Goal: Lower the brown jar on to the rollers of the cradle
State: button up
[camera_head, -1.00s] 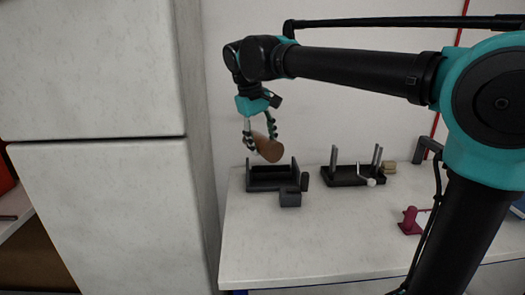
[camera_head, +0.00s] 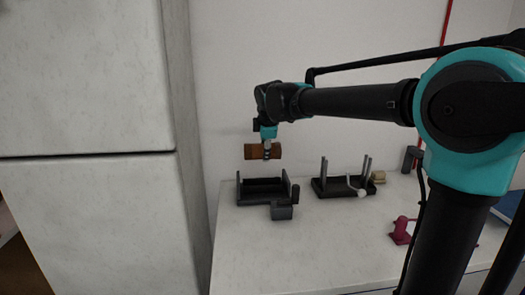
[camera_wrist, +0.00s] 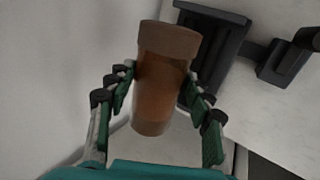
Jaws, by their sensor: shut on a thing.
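The brown jar (camera_head: 252,152) is held level on its side in my gripper (camera_head: 267,150), above the cradle. The jar also shows in the wrist view (camera_wrist: 162,85), between the two green fingers of my gripper (camera_wrist: 160,92). The cradle (camera_head: 262,200) is a dark frame with raised end walls on the white bench. A clear gap separates the jar from the cradle. In the wrist view the cradle (camera_wrist: 232,22) lies beyond and to the right of the jar, partly hidden by it. Its rollers are hard to make out.
A dark grey block (camera_head: 282,211) sits at the cradle's front. To the right stands a dark base with upright posts (camera_head: 330,190) and a white-knobbed lever. A magenta device (camera_head: 402,232) is farther right. The bench's (camera_head: 300,250) front middle is clear. A wall rises behind.

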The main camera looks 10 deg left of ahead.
jog(key=shift+f, duration=5.2)
jog(key=o, duration=1.5)
